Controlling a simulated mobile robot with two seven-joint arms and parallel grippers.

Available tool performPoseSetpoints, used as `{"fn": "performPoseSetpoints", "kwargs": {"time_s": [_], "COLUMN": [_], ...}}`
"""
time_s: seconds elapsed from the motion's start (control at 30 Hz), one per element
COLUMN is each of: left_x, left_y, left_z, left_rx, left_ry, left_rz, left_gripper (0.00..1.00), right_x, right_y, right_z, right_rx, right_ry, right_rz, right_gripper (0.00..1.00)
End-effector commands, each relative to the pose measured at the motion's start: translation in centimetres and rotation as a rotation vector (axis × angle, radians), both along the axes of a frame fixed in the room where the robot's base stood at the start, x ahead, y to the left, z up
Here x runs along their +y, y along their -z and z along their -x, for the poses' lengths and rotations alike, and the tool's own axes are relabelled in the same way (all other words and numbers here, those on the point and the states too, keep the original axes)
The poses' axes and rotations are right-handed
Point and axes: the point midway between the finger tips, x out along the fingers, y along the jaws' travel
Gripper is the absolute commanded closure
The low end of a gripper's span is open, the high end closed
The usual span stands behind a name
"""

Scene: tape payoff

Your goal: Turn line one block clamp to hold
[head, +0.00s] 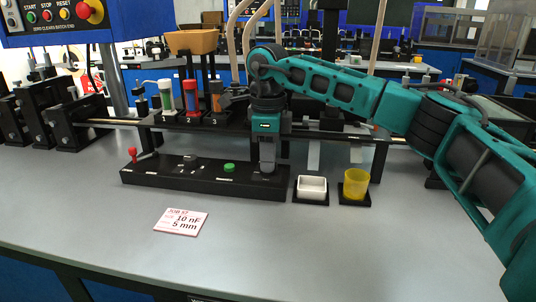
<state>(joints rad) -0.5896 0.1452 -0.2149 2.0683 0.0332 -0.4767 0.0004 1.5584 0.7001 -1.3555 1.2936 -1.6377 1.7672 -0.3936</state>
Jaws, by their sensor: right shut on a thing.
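A long black block (205,183) lies on the grey bench, with small white labels too small to read. It carries a red lever (145,156) at its left end, a small dark part and a green button (229,167). My right gripper (267,170) points straight down at the block's right end. It is shut on a small part there, which the fingers mostly hide; I take this to be the clamp knob, but its setting cannot be read. My left gripper is not in view.
A rack behind holds numbered green, red and orange reels (190,97). A white dish (311,187) and a yellow cup (355,183) stand just right of the block. A job card (181,222) reading 10 nF, 5 mm lies in front.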

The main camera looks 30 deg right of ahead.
Motion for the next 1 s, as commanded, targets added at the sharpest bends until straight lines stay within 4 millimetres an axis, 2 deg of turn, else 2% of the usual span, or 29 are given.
{"fn": "performPoseSetpoints", "kwargs": {"time_s": [0.27, 0.7, 1.0], "left_x": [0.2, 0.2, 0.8], "left_y": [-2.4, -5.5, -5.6], "left_z": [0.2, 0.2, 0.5], "left_rx": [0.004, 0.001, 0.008], "left_ry": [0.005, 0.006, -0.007], "left_rz": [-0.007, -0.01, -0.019], "left_gripper": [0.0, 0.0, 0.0], "right_x": [0.1, 0.1, 0.1], "right_y": [-0.4, -0.3, -0.2], "right_z": [0.0, 0.0, 0.0], "right_rx": [0.003, 0.002, 0.001], "right_ry": [-0.19, -0.607, -0.892], "right_rz": [-0.001, -0.001, -0.002], "right_gripper": [1.0, 1.0, 1.0]}}
